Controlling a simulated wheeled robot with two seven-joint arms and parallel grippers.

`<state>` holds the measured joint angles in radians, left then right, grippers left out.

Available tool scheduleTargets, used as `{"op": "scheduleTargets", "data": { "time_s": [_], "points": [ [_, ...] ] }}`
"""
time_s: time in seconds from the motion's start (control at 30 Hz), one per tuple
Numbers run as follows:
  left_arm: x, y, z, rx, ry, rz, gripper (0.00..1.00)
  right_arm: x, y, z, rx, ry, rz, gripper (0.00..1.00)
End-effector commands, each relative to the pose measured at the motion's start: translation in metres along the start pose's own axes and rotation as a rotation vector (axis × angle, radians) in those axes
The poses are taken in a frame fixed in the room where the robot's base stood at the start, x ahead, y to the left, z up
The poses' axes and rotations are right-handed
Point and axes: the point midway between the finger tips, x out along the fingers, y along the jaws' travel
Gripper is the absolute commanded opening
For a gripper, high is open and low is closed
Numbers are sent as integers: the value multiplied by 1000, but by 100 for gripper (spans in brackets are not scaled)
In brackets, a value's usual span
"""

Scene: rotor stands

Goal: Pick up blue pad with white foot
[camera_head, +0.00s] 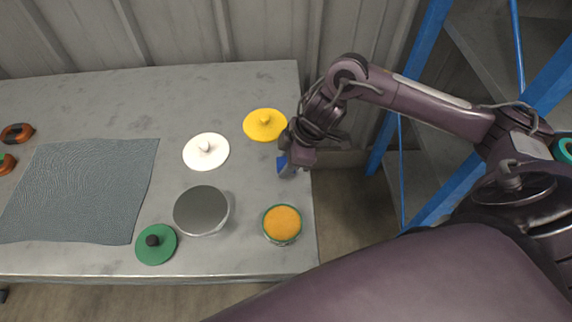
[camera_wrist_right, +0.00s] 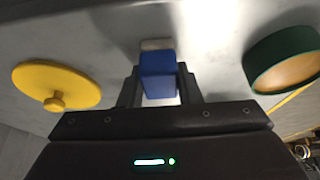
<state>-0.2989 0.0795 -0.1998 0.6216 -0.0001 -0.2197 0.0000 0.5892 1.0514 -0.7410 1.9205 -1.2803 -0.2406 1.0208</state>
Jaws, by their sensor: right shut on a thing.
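The blue pad (camera_wrist_right: 158,75) with its pale whitish foot (camera_wrist_right: 156,44) is between the fingers of my right gripper (camera_wrist_right: 159,88) in the right wrist view. The gripper is shut on the blue part, and the foot points away from the palm. In the head view the blue pad (camera_head: 283,163) shows as a small blue patch under my right gripper (camera_head: 290,165), near the table's right edge. The gripper hides most of it there. I cannot tell whether the foot touches the table. My left gripper is not in view.
A yellow lidded disc (camera_head: 265,124), a white disc (camera_head: 206,151), a grey round-topped item (camera_head: 201,211), a green disc (camera_head: 156,244) and a green-rimmed orange round (camera_head: 282,224) stand on the table (camera_head: 240,260). A grey mat (camera_head: 80,190) lies left. Blue shelving (camera_head: 440,205) stands right.

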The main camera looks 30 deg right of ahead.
Motion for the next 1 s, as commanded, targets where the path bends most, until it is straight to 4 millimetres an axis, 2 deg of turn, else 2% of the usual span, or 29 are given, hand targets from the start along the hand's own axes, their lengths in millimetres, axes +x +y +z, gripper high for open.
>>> {"op": "scheduleTargets", "data": {
  "time_s": [0.07,0.37,0.57,0.67,0.87,0.9,1.0],
  "points": [
    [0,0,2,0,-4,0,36,0,0,0,0,0,0,8],
    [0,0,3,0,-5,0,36,-3,0,-1,-1,1,1,8],
    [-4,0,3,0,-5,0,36,-20,1,-9,-3,2,4,8],
    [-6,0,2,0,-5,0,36,-37,1,-16,-4,3,5,8],
    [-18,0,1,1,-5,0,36,-89,2,-37,-4,3,7,8],
    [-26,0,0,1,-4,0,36,-103,2,-43,-5,2,9,8],
    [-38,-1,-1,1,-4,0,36,-127,2,-53,-4,2,8,8]
  ]
}}
